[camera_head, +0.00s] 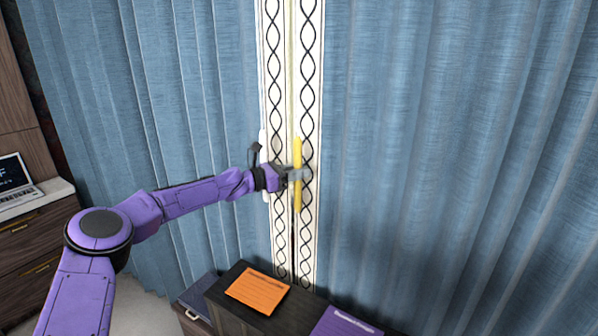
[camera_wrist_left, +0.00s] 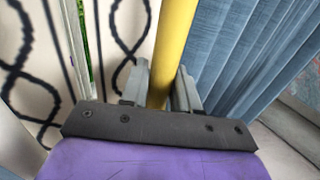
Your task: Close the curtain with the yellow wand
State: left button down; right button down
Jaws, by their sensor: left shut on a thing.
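The blue curtain hangs as two panels, the left panel (camera_head: 180,110) and the right panel (camera_head: 430,150), each with a white patterned border at its inner edge. The borders stand close together, with a thin light gap (camera_head: 289,80) between them. The yellow wand (camera_head: 298,150) is upright in front of the right border; it also shows in the left wrist view (camera_wrist_left: 172,45). My left gripper (camera_head: 297,174) is shut on the wand, with one finger on each side of it in the left wrist view (camera_wrist_left: 160,88). A white wand (camera_head: 263,148) hangs at the left border. My right gripper is not in view.
A dark cabinet (camera_head: 228,318) stands below the curtain, with an orange card (camera_head: 258,290) and a purple card (camera_head: 345,322) on top. At the left edge, a laptop (camera_head: 15,185) sits on a drawer unit (camera_head: 38,250).

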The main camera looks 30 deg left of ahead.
pick_arm(q)
jog(key=shift+a+r, duration=0.1)
jog(key=shift+a, duration=0.1)
jog(key=c, duration=1)
grip_release()
jog(key=shift+o, duration=0.2)
jog(key=shift+a, duration=0.1)
jog(key=b+v, duration=0.2)
jog(key=v, duration=0.8)
jog(key=shift+s+a, duration=0.15)
jog(key=shift+s, duration=0.05)
